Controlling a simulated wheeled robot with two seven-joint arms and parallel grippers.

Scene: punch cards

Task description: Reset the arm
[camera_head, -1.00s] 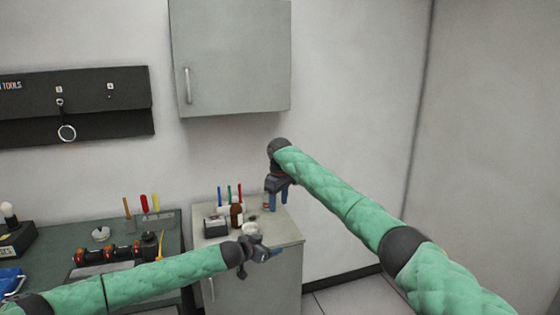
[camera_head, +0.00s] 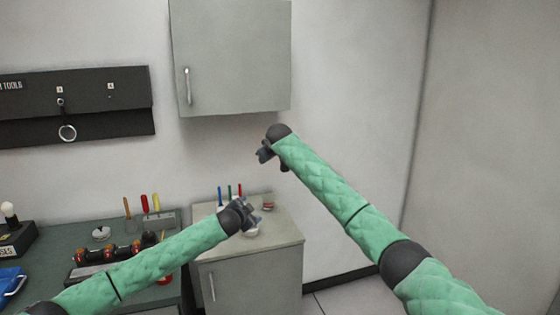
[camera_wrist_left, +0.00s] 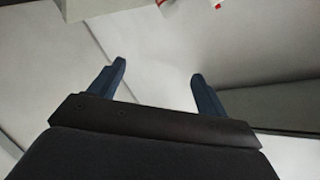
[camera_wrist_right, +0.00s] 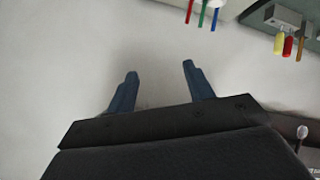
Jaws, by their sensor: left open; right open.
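My left gripper (camera_head: 250,214) is over the small grey cabinet in the head view. Its two blue fingers stand apart with nothing between them in the left wrist view (camera_wrist_left: 158,85). My right gripper (camera_head: 264,154) is higher up, in front of the wall and below the grey wall cabinet (camera_head: 232,60). Its fingers are apart and empty in the right wrist view (camera_wrist_right: 160,85). No object is in either gripper.
The small cabinet (camera_head: 250,275) has blue, green and red pens (camera_head: 229,193) and a small jar (camera_head: 268,203) on top. The green-topped workbench (camera_head: 60,245) at left bears screwdrivers (camera_head: 144,204) and other tools. A black tool board (camera_head: 100,103) hangs on the wall.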

